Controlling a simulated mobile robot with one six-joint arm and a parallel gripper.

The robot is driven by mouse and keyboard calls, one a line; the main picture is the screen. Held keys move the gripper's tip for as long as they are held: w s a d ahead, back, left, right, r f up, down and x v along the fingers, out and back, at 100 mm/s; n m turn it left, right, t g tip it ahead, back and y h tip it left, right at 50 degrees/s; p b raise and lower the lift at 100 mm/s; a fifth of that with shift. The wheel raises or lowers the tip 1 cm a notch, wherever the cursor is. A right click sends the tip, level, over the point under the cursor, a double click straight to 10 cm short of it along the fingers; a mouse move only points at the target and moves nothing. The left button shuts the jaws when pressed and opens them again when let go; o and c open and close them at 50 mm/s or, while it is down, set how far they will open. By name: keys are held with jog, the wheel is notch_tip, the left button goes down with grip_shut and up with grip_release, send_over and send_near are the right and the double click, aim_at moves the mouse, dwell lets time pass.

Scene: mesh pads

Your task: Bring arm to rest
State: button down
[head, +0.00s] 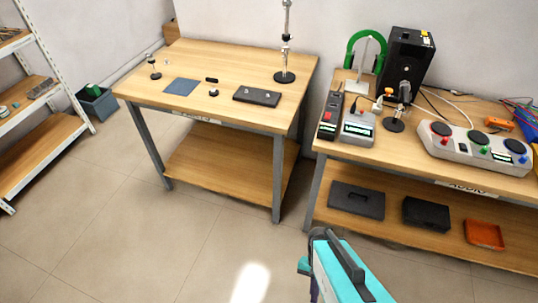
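My gripper is not in view, and I see no fingertips anywhere in the head view. A teal and dark part, likely of my own body, shows at the bottom edge, right of centre. A flat blue mesh pad (182,86) lies on the left wooden table (225,62). A dark flat block (257,96) lies near that table's front right.
A small stand (154,67) and a tall metal stand (285,75) are on the left table. The right bench (410,155) carries a black speaker (408,55), green headphones (352,45) and a button console (475,148). Shelves (40,135) stand far left. The front floor is clear.

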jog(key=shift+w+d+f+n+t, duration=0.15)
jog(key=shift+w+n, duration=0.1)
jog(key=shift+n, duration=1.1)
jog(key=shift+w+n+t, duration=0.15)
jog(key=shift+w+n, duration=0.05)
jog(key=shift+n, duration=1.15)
